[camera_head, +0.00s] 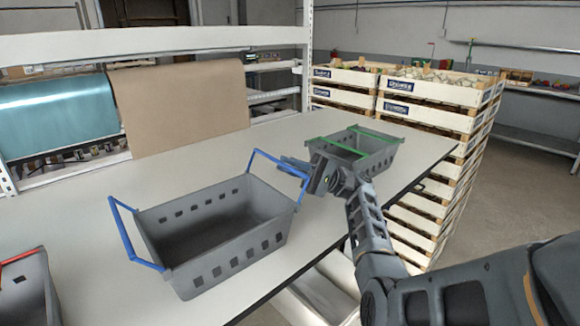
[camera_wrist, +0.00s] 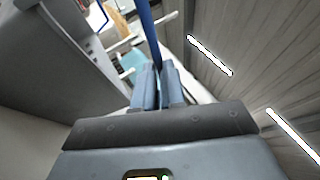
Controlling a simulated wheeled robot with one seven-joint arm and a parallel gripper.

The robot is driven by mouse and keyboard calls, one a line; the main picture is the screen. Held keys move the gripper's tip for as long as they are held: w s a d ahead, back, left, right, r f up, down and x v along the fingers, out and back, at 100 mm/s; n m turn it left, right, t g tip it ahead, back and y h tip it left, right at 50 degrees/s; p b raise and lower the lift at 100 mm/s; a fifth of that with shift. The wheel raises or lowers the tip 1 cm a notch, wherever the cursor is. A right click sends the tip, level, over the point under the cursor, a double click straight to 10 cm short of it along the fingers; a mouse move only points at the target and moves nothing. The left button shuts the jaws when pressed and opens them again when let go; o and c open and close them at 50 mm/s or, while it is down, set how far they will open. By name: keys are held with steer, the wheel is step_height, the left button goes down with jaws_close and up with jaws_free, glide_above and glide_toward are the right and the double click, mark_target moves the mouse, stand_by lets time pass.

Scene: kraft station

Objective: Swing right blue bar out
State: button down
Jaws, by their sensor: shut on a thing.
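The grey crate (camera_head: 215,235) with two blue bars stands on the table, empty. Its right blue bar (camera_head: 268,157) stands up above the right end, and my gripper (camera_head: 297,167) is at that bar's far-right stretch. In the wrist view, my gripper (camera_wrist: 160,85) is shut on the right blue bar (camera_wrist: 148,30), which runs up from between the fingers. The crate wall (camera_wrist: 75,65) fills the left of that view. The left blue bar (camera_head: 133,238) leans out past the crate's left end; the wrist view shows part of it (camera_wrist: 101,16). The fingers hide the gripped stretch.
A smaller grey crate with green bars (camera_head: 355,148) stands behind my gripper on the table (camera_head: 200,170). A crate with a red bar (camera_head: 25,285) is at the left edge. Stacked wooden crates (camera_head: 420,110) stand beyond the right. Paper rolls (camera_head: 180,105) hang behind.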

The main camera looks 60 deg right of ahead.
steer(key=c, duration=1.2)
jaws_free()
steer(key=s+d+f+b, duration=0.1)
steer(key=s+d+b, duration=0.4)
steer(key=s+d, duration=0.5)
steer(key=shift+d+f, duration=0.2)
steer(key=shift+d, duration=0.1)
steer(key=shift+s, duration=0.1)
